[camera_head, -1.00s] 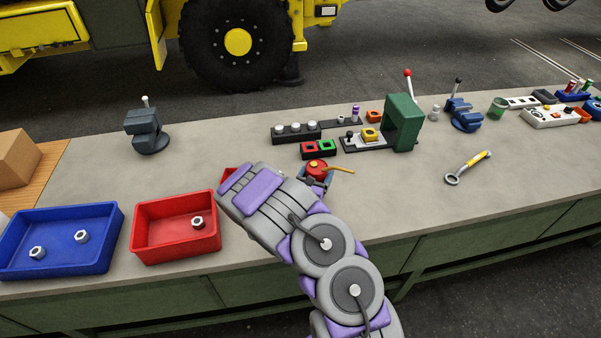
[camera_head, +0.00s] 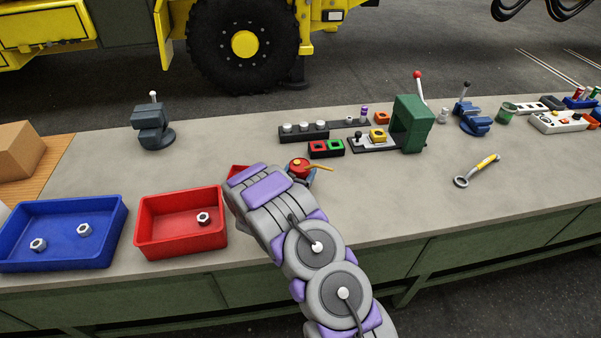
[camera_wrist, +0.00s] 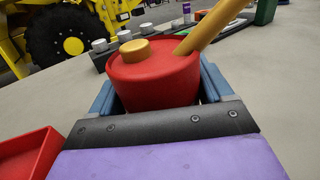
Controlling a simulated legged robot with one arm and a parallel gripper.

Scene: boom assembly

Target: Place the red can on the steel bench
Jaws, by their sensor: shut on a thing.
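The red can (camera_head: 299,165) has a yellow cap and a long yellow spout pointing right. In the wrist view the can (camera_wrist: 152,80) sits upright between the two blue fingers of my gripper (camera_wrist: 158,92). My gripper is shut on it. In the head view my gripper (camera_head: 302,178) is mostly hidden behind my arm. The steel bench (camera_head: 225,150) has a grey top, and the can is over its middle. The can's underside is hidden, so I cannot tell whether it touches the bench.
A red tray (camera_head: 180,245) and a blue tray (camera_head: 60,260) hold nuts at the front left. A grey vise (camera_head: 152,125) stands behind them. A green press (camera_head: 412,125) and black button strip (camera_head: 303,136) stand behind the can. A yellow-handled wrench (camera_head: 477,171) lies right.

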